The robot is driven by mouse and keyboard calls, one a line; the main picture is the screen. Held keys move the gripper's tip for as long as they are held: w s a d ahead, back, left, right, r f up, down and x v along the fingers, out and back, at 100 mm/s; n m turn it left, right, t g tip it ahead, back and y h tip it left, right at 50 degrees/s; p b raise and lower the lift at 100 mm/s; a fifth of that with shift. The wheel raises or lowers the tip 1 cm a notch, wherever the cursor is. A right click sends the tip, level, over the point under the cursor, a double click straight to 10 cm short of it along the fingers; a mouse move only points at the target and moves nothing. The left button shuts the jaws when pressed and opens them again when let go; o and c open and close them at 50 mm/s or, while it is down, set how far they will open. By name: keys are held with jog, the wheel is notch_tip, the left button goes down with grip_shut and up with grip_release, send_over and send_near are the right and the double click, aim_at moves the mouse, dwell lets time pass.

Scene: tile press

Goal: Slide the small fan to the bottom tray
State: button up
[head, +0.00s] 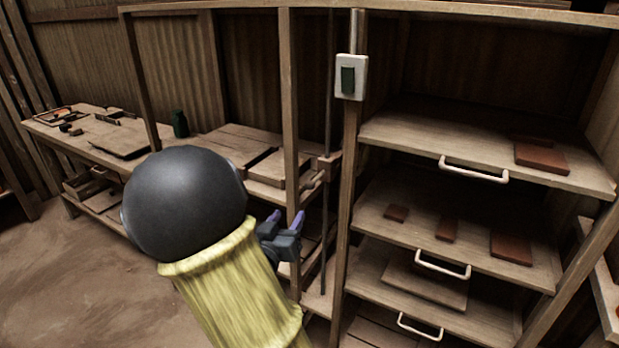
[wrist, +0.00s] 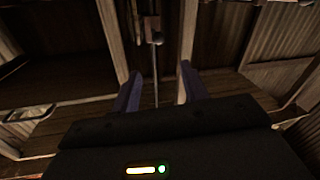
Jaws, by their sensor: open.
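I cannot make out a small fan in either view. The rack at the right holds stacked pull-out trays with pale handles: a top tray (head: 420,140), a middle tray (head: 385,226) and a lower tray (head: 490,325) with a flat board on it. Part of another level shows below it, cut off by the frame. My gripper (head: 285,221) is open and empty, left of the rack, near the wooden posts. In the wrist view, its two purple fingers (wrist: 160,76) stand apart, with nothing between them but the background rod.
Reddish-brown tiles lie on the top tray (head: 541,155) and middle tray. A switch box (head: 352,78) is on the post left of the rack. A thin metal rod (wrist: 155,75) stands ahead. A workbench with tools (head: 90,125) is at left; open floor (head: 80,270) lies before it.

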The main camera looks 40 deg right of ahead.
aim_at(308, 188)
jog(key=p+x, duration=0.1)
jog(key=x, duration=0.4)
jog(key=p+x, duration=0.2)
jog(key=x, duration=0.3)
jog(key=p+x, duration=0.1)
jog(key=x, duration=0.5)
jog(key=shift+s+d+f, duration=0.15)
jog(key=shift+s+f, duration=0.05)
jog(key=shift+f, duration=0.1)
grip_shut()
